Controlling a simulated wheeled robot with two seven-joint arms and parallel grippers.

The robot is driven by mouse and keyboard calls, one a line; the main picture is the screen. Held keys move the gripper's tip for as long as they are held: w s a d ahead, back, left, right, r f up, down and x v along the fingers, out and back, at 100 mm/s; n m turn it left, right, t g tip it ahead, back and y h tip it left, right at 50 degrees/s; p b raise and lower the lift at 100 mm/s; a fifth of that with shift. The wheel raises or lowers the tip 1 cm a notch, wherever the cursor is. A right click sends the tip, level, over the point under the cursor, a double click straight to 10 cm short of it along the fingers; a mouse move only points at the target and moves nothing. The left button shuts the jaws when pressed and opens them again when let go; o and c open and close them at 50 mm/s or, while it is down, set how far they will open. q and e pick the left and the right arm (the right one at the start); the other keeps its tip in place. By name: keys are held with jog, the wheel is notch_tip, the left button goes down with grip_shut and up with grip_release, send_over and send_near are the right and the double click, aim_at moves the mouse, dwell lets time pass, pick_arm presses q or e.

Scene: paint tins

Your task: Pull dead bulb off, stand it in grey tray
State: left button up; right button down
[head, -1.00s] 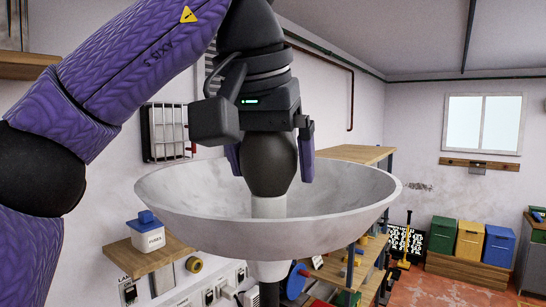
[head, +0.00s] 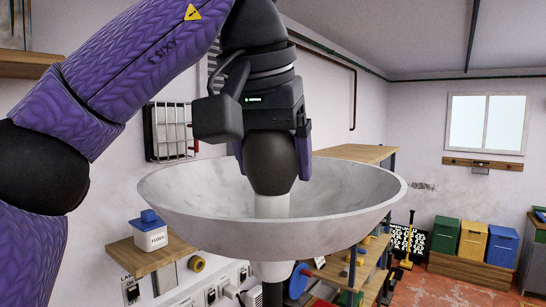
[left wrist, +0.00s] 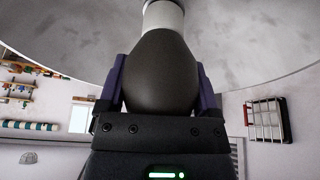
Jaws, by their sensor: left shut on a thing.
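The dead bulb (head: 270,163) is dark grey and sits neck-down on a pale socket (head: 271,206) in the middle of a wide white bowl-shaped shade (head: 330,232). My left gripper (head: 273,155) comes down from above, with its purple fingers on either side of the bulb, shut on it. In the left wrist view the bulb (left wrist: 162,75) fills the space between the fingers, and its narrow end meets the white socket (left wrist: 163,15). I cannot tell whether the bulb is still seated. The grey tray cannot be made out. My right gripper is not in view.
The shade's rim surrounds the bulb on all sides. A wooden shelf (head: 152,259) with a fuses box (head: 149,236) is on the left wall. Green, yellow and blue bins (head: 473,241) stand at the far right.

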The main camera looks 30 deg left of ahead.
pick_arm(q)
jog(key=shift+r, duration=1.8)
jog(key=shift+r, duration=2)
